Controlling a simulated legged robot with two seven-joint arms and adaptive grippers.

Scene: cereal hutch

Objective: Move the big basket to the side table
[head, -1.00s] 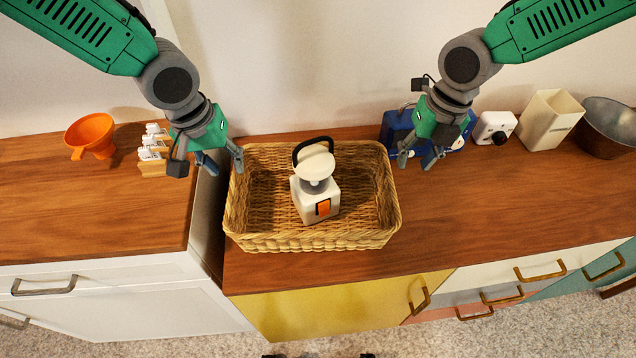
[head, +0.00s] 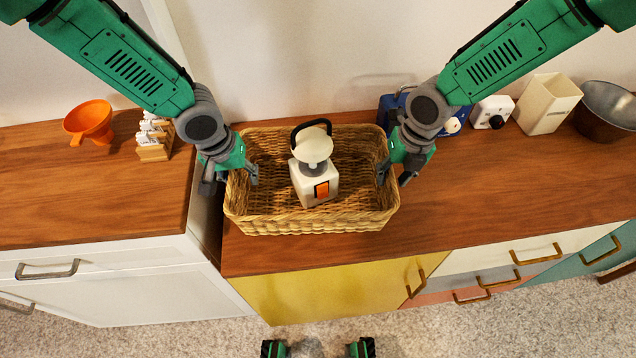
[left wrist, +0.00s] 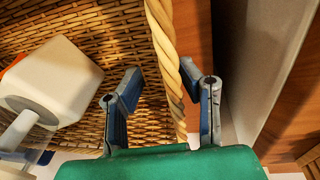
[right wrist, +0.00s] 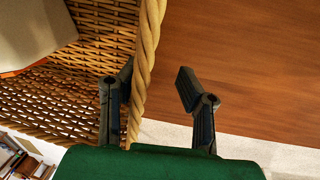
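The big wicker basket (head: 310,224) stands on the wooden counter, with a white box-shaped appliance (head: 315,180) inside it, which has an orange switch and a black handle. My left gripper (head: 230,180) is at the basket's left wall, my right gripper (head: 393,178) at its right wall. In the left wrist view the fingers (left wrist: 160,72) straddle the rim (left wrist: 166,50), apart, with a gap on the inner side. In the right wrist view the fingers (right wrist: 155,74) also straddle the rim (right wrist: 148,45), with a gap on the outer side. I cannot identify a separate side table.
Right of the basket are a blue appliance (head: 452,122), a white device (head: 492,112), a cream container (head: 547,103) and a metal bowl (head: 605,110).

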